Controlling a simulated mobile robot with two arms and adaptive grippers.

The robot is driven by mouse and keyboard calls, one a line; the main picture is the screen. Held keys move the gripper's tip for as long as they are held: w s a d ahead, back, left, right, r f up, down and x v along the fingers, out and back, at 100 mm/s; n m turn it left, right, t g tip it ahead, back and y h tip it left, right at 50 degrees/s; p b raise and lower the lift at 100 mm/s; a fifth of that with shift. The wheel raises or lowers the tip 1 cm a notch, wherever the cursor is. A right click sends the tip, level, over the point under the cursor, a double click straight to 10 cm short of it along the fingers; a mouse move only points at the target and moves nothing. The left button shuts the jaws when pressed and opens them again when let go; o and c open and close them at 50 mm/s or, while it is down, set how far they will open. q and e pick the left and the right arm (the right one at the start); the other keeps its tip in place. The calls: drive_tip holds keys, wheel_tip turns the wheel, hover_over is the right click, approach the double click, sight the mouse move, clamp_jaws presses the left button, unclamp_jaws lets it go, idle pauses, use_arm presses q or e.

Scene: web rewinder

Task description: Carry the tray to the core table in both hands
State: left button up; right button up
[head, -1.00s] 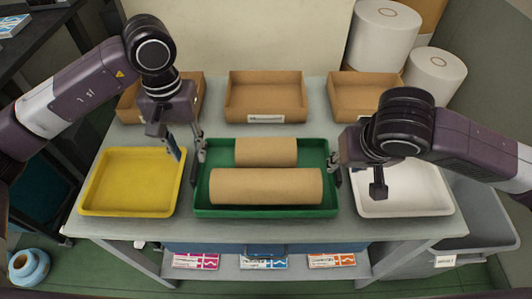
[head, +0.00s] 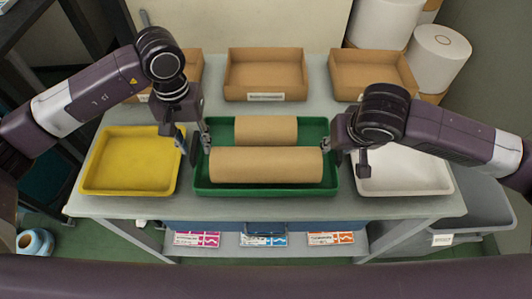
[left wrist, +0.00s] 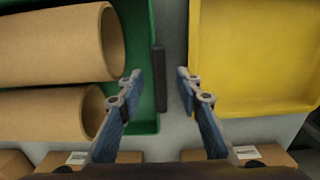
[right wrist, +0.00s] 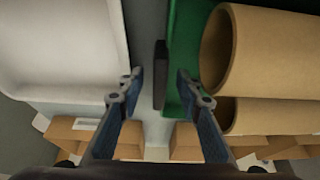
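The green tray (head: 260,189) stands on the table and holds two brown cardboard cores, a front one (head: 266,165) and a back one (head: 266,130). My left gripper (head: 193,146) is open at the tray's left end. In the left wrist view its fingertips (left wrist: 160,84) are apart, with the tray's dark left handle (left wrist: 160,62) between them in the picture. My right gripper (head: 348,160) is open at the right end. In the right wrist view its fingertips (right wrist: 159,84) stand on either side of the dark right handle (right wrist: 160,60). No finger visibly touches a handle.
A yellow tray (head: 93,186) is close on the left and a white tray (head: 435,190) close on the right, partly behind my right arm. Cardboard boxes (head: 265,76) line the table's back. Big white rolls (head: 437,55) stand behind. Small labelled boxes lie on the lower shelf (head: 280,251).

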use_arm(q)
drive_tip(key=shift+f, duration=0.6)
use_arm(e)
drive_tip(key=shift+w+f, duration=0.25)
drive_tip(key=shift+f, duration=0.3)
use_arm(q)
clamp_jaws()
use_arm(e)
clamp_jaws()
use_arm(q)
drive_tip(key=shift+r, duration=0.1)
use_arm(e)
drive_tip(key=shift+r, duration=0.1)
